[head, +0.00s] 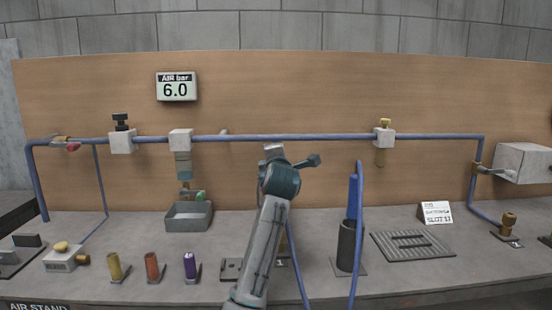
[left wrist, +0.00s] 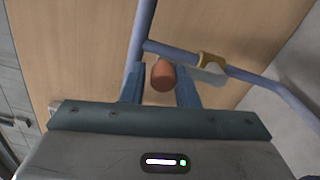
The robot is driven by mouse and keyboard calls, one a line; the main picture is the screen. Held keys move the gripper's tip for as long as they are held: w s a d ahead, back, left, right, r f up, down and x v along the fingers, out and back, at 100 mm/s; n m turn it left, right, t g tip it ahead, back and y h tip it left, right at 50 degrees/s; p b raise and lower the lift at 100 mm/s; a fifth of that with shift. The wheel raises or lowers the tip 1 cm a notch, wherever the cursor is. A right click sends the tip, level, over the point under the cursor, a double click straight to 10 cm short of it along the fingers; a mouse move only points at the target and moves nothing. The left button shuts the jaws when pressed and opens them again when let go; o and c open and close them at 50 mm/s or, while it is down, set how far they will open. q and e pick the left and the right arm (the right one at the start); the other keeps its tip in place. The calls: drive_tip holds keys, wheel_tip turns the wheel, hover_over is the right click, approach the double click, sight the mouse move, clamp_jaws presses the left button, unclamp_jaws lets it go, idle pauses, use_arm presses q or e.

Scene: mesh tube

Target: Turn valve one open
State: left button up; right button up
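In the left wrist view, a valve with a brass collar (left wrist: 210,60) sits on a blue pipe, with a pale lever ending in an orange-red grip (left wrist: 162,75). The fingers of my left gripper (left wrist: 160,85) stand apart with the grip between them in the picture. I cannot tell whether they touch it. In the head view, a yellow valve with a red grip (head: 73,147) is on the pipe at far left, with no gripper visible around it. One of my arms rises in the middle; its fingertips are not clear. No valve number is readable. My right gripper is not identifiable.
A gauge (head: 176,87) reads 6.0 bar on the wooden panel (head: 320,90). A second lever valve (head: 480,170) is at the right. Small coloured cylinders, a grey tray (head: 188,216) and a black holder (head: 348,245) with blue hose stand on the bench.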

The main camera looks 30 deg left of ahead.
use_arm(q)
drive_tip(key=o, duration=0.3)
drive_tip(key=shift+r, duration=0.15)
drive_tip(key=shift+w+a, duration=0.1)
drive_tip(key=shift+f, duration=0.2)
drive_tip(key=b+v, duration=0.1)
drive_tip(key=v, duration=1)
use_arm(e)
drive_tip(key=v, duration=0.4)
drive_tip(key=shift+r, duration=0.25)
use_arm(q)
drive_tip(key=shift+f, duration=0.15)
